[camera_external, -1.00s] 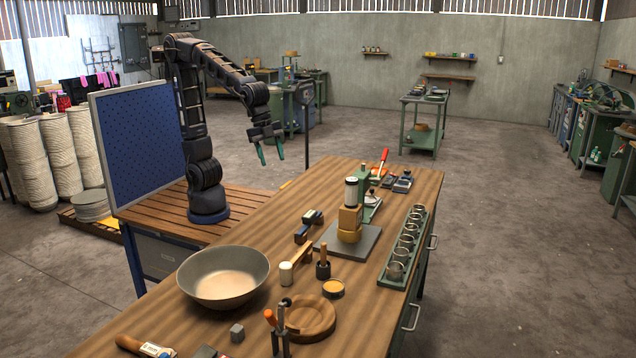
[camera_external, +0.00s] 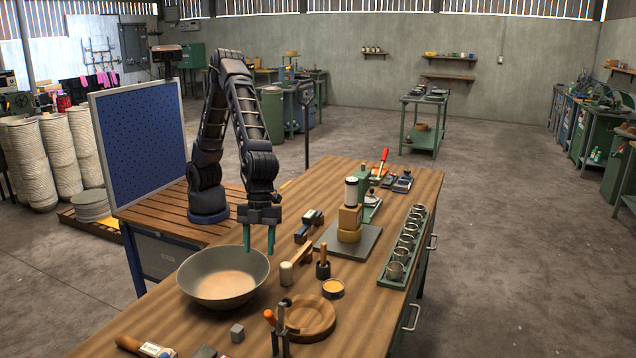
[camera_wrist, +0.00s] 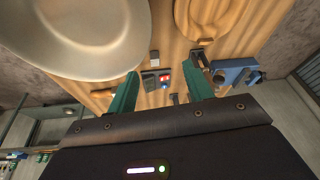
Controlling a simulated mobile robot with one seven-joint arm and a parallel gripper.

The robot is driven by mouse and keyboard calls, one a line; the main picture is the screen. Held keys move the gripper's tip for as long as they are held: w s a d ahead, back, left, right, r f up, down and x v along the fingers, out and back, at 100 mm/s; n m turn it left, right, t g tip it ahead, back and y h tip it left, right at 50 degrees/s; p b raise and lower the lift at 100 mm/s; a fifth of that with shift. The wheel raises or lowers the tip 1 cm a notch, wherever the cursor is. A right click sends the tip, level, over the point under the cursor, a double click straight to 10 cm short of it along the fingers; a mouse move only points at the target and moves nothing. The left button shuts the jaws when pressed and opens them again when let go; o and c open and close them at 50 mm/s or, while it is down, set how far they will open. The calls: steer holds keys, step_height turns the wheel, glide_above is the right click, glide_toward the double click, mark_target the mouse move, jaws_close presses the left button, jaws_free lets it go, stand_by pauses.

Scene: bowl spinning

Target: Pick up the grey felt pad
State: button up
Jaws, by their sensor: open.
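A small light-grey block (camera_external: 237,333) sits on the bench in front of the bowl; it also shows in the wrist view (camera_wrist: 154,57). A flat dark-grey piece (camera_external: 205,352) lies near it at the picture's lower edge, and also shows in the wrist view (camera_wrist: 149,80). I cannot tell for sure which is the felt pad. My gripper (camera_external: 258,245) is open and empty, its green fingers pointing down beside the bowl's far right rim. In the wrist view my gripper's fingertips (camera_wrist: 161,74) frame the grey things from a distance.
The large grey bowl (camera_external: 222,277) stands close to my gripper. A wooden ring (camera_external: 308,318), a mallet (camera_external: 290,268), a tool stand (camera_external: 280,335) and a yellow tin (camera_external: 333,288) crowd the bench to the right. A wooden-handled tool (camera_external: 145,346) lies at the lower left.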

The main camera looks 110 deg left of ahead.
steer(key=m+g, duration=0.1)
steer(key=m, duration=0.1)
glide_toward(237, 328)
steer(key=shift+h, duration=0.4)
steer(key=shift+a+x, duration=0.2)
steer(key=shift+x, duration=1.95)
steer(key=shift+a+x, duration=0.2)
steer(key=shift+x, duration=1.9)
steer(key=shift+f, duration=0.15)
steer(key=shift+s, duration=0.1)
steer(key=c, duration=1.1)
